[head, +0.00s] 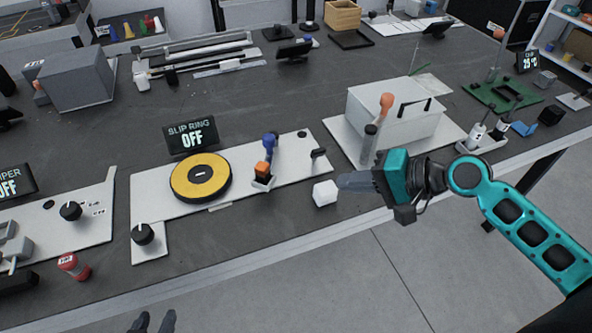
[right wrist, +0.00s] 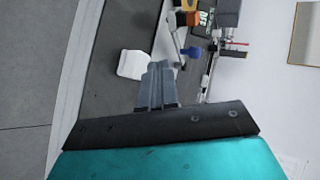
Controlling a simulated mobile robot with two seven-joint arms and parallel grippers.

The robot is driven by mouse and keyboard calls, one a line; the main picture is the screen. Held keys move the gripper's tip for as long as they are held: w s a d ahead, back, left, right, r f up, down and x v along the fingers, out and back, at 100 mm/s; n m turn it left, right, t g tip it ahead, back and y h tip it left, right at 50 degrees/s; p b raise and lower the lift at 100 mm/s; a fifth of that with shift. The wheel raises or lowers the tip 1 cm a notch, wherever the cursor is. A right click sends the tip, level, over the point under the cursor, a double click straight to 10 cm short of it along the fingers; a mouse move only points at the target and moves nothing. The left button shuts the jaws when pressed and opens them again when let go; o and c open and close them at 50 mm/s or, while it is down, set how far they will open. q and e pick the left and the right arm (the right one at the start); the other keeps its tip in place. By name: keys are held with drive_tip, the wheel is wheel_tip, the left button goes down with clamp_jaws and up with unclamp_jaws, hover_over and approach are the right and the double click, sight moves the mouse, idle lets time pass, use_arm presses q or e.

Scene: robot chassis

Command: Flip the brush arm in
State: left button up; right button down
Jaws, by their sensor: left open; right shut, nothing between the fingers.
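The slip ring station is a white plate (head: 150,198) with a yellow disc (head: 200,177) and a black "SLIP RING OFF" sign (head: 190,136). Right of the disc, the brush arm (head: 269,148) appears to be the upright lever with a blue knob, beside an orange-topped block (head: 263,172). The blue knob (right wrist: 191,52) also shows in the right wrist view. My right gripper (head: 342,182) is shut and empty, to the right of the brush arm and apart from it, near a white cube (head: 325,193). My left gripper (head: 152,322) is open, its dark fingertips just showing at the bottom edge.
A black knob (head: 143,234) sits on the plate's front left corner. A white box with an orange-knobbed lever (head: 386,103) stands further right. A red cylinder (head: 73,266) is at front left.

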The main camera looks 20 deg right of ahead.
drive_tip(key=shift+r, duration=0.1)
idle(0.3)
drive_tip(key=b+x, duration=0.1)
drive_tip(key=x, duration=0.9)
drive_tip(key=shift+w+a, duration=1.4)
drive_tip(key=shift+a, duration=0.05)
drive_tip(key=shift+a, duration=0.1)
